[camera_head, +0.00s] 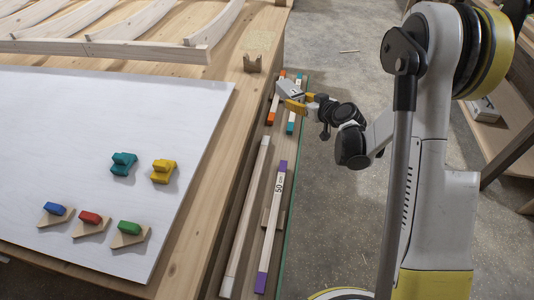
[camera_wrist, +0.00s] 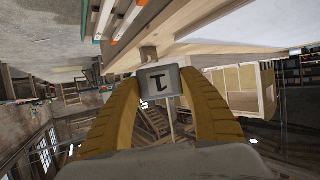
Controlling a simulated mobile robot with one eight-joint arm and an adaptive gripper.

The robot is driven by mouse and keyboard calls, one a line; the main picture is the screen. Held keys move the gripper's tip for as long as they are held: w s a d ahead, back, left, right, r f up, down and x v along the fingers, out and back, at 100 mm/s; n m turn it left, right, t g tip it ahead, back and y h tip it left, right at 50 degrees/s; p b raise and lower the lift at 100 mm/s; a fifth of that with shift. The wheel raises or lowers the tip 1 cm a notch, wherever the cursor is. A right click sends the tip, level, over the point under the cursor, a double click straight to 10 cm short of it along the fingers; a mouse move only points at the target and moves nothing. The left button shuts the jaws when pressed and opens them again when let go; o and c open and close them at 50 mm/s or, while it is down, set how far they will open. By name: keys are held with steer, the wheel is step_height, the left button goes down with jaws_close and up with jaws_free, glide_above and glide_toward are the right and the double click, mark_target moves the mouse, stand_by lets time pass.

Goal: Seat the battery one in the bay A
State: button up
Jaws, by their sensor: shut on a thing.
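A grey block (camera_wrist: 157,80) with a dark mark like a turned "1" on its face is between my gripper's (camera_wrist: 159,88) two yellow fingers in the wrist view. I take it for battery one. In the head view my gripper (camera_head: 292,98) is to the right of the wooden table's edge, over the long painted bars. The grey block (camera_head: 288,88) shows there at its tip. A small notched wooden block (camera_head: 252,63) stands at the table's right edge, up and left of my gripper. I see no letter on it, and cannot tell which thing is bay A.
A white board (camera_head: 70,130) on the table holds teal and yellow blocks, plus blue, red and green blocks on wooden wedges. Long bars with purple, orange and teal ends (camera_head: 272,230) lie beside the table. Wooden ribs (camera_head: 120,45) lie at the back. Open floor lies right.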

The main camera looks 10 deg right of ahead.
steer(key=w+a+f, duration=0.1)
steer(key=w+f, duration=0.8)
steer(key=w, duration=0.4)
steer(key=n+y+b, duration=0.1)
steer(key=b, duration=0.2)
glide_above(284, 145)
steer(key=shift+g, duration=0.3)
step_height(284, 145, down, 14)
steer(key=shift+f, duration=0.1)
step_height(284, 145, down, 4)
steer(key=shift+f+b, duration=0.1)
steer(key=shift+b, duration=0.85)
steer(key=shift+r, duration=0.25)
steer(key=o, duration=1.4)
steer(key=shift+f, duration=0.15)
steer(key=shift+c, duration=0.2)
